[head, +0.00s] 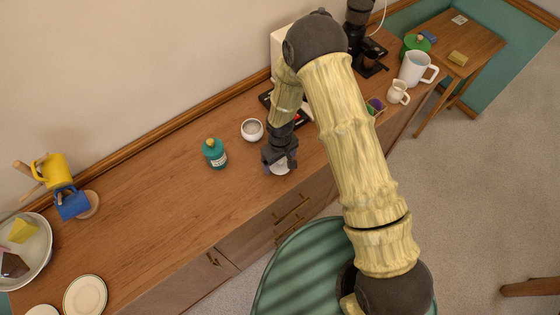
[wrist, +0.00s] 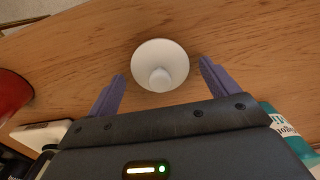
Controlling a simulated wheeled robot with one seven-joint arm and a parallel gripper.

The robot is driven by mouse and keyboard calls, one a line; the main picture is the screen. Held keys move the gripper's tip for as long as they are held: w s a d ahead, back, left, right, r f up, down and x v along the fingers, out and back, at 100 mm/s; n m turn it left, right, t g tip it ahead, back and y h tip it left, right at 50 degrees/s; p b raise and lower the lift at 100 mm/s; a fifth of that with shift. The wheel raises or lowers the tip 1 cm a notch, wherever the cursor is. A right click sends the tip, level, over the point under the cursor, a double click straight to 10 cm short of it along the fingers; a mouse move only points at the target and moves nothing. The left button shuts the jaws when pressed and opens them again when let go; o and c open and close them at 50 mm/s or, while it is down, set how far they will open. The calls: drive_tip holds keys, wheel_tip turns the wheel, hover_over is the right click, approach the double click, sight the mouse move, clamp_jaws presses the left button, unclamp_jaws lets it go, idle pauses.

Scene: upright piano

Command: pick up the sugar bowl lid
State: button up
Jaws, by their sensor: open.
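The sugar bowl lid (wrist: 160,62) is a small white disc with a round knob, lying on the wooden counter. In the wrist view it sits between the two spread fingers of my gripper (wrist: 161,70), with a gap on each side. In the head view the lid (head: 279,168) is partly hidden under my gripper (head: 278,160), which points down at it. My gripper is open and holds nothing. An open white bowl (head: 252,130), likely the sugar bowl, stands just behind and left of my gripper.
A teal bottle (head: 215,153) stands left of my gripper, and its label shows in the wrist view (wrist: 284,125). A creamer jug (head: 398,92) and white mug (head: 416,68) stand at the right. The counter (head: 150,205) is clear left of the bottle.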

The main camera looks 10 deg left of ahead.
drive_tip(key=shift+f, duration=0.2)
idle(0.4)
drive_tip(key=c, duration=1.1)
